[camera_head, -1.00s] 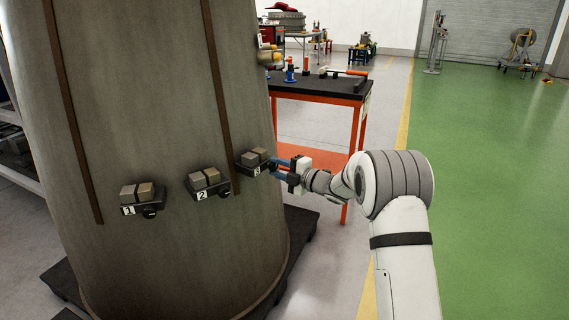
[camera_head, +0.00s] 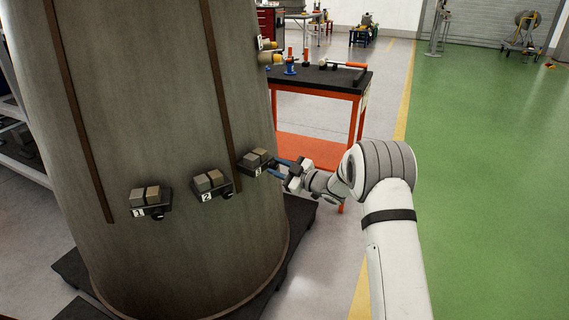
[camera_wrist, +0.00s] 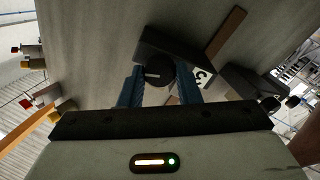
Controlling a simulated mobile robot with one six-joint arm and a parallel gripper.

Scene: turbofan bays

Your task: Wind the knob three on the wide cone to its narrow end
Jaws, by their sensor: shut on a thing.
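The wide grey cone (camera_head: 165,100) stands upright on the left in the head view, with three boxed units on its side. The rightmost unit, labelled 3 (camera_head: 256,163), has its knob on its right side. My gripper (camera_head: 278,166) reaches this knob from the right, with its blue fingers close on it. In the wrist view, knob three (camera_wrist: 158,73) is a dark round knob with a pale pointer line, held between the two blue fingers. In the head view the fingers largely hide it.
The middle unit (camera_head: 210,184) and the leftmost unit (camera_head: 151,201) sit to the left of it on the cone. A black-topped orange table (camera_head: 325,82) with tools stands behind my arm. A dark base (camera_head: 293,240) lies under the cone.

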